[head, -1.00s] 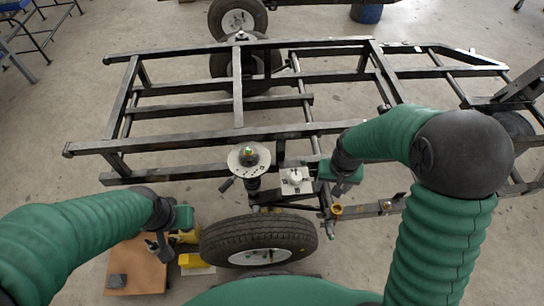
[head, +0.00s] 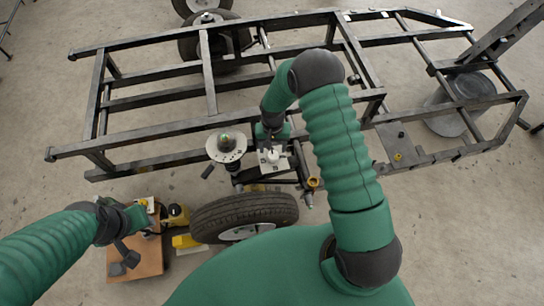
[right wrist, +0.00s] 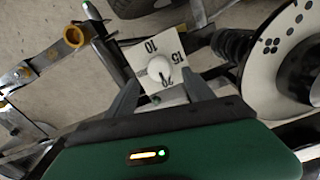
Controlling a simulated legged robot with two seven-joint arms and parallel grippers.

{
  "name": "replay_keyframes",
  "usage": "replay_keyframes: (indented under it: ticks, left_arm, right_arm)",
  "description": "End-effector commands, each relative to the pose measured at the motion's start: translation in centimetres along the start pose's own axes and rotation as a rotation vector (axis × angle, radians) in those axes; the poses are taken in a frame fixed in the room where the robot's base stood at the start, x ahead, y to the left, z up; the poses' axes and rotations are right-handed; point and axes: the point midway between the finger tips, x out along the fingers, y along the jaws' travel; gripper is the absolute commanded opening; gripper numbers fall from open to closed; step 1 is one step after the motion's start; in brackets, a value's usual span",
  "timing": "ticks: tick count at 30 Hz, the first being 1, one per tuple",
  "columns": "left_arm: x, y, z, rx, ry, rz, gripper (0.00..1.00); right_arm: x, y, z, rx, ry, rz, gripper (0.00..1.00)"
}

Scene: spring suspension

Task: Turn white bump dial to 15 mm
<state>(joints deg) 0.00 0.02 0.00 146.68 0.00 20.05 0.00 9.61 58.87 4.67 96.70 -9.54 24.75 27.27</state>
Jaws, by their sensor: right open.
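The white bump dial (head: 272,155) is a round knob on a white square plate beside the spring unit on the black frame. My right gripper (head: 272,133) is at the dial's far side in the head view. In the right wrist view its fingers (right wrist: 163,88) are open and spread on either side of the plate, with nothing between them touching the knob that I can see. My left gripper (head: 122,225) is at the lower left, away from the dial; its jaws are unclear.
A white disc with black dots (head: 226,147) tops the spring just left of the dial. A tyre (head: 245,216) stands below it. Metal frame bars (head: 150,128) surround the dial. A brown board (head: 148,258) with yellow items lies at lower left.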

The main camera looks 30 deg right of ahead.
Motion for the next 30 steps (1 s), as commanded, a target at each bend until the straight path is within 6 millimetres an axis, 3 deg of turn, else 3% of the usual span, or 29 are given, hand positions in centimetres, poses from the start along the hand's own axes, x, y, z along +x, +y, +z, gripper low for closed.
replay_keyframes:
  ticks: [1,3,7,19,30]
  left_arm:
    - [0.8,0.0,0.2,0.0,0.0,0.0,0.36]
    - [1.3,0.0,0.3,0.0,0.0,0.0,0.36]
    - [1.9,0.0,0.4,0.0,0.0,0.0,0.36]
    - [2.0,0.0,0.5,0.0,0.001,0.0,0.36]
    - [2.0,0.0,0.5,0.0,0.001,0.0,0.36]
  right_arm:
    - [1.9,0.0,0.1,0.0,-0.004,0.001,0.61]
    - [3.4,0.0,0.1,-0.001,-0.002,0.001,0.61]
    - [5.5,0.0,0.0,-0.001,-0.001,0.0,0.61]
    - [6.4,0.0,0.0,0.0,0.0,0.0,0.6]
    - [6.4,0.0,0.0,-0.001,0.0,0.0,0.11]
